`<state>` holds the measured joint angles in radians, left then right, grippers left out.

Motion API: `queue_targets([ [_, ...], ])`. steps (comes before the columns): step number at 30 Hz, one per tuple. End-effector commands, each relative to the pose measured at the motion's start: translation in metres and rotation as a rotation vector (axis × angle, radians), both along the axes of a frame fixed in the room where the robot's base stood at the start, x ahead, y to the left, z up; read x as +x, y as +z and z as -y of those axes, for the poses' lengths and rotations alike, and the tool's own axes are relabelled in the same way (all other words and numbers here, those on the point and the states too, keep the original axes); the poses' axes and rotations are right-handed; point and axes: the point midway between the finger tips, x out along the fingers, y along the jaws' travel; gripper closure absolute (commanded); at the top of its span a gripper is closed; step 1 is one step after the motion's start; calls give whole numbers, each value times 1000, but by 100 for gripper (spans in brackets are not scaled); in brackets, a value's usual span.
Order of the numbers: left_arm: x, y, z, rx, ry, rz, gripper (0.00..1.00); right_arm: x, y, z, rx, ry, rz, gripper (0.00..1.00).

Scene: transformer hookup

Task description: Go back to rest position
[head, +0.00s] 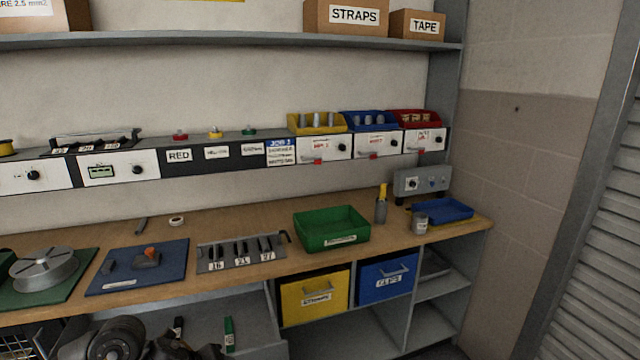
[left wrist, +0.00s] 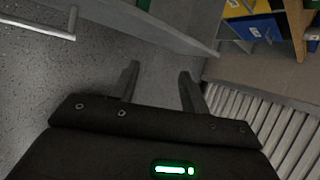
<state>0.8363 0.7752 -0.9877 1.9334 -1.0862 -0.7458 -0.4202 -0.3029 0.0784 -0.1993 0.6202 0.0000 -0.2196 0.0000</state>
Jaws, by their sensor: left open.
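My left gripper (left wrist: 158,88) shows in the left wrist view with its two dark fingers spread apart. It is open, with nothing between the fingers, over the grey floor and away from the bench. Neither of my grippers shows in the head view. My right gripper is in no view. In the head view the wooden workbench (head: 240,212) stands ahead, with no arm over it.
A green bin (head: 331,229), a blue mat (head: 138,267) and a blue tray (head: 441,211) lie on the bench. Yellow (head: 314,296) and blue (head: 386,278) drawers sit below. A louvred shutter (head: 603,260) stands at the right; it also shows in the left wrist view (left wrist: 290,125).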

Motion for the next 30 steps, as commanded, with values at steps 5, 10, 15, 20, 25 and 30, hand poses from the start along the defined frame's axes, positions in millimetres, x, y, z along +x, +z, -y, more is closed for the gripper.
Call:
queue_targets([
  [5, -46, -16, 89, -371, 247, -14, 54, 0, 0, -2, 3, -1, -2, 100],
  [10, -90, -20, 110, -695, 666, -107, 54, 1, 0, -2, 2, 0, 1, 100],
  [15, -143, -39, 80, -902, 1178, -240, 54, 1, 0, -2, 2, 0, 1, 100],
  [20, -194, -59, 47, -961, 1543, -326, 54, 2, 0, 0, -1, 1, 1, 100],
  [25, -244, -74, 19, -979, 1852, -388, 54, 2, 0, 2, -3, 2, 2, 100],
  [30, -292, -84, -4, -967, 2118, -427, 54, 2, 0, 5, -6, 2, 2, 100],
])
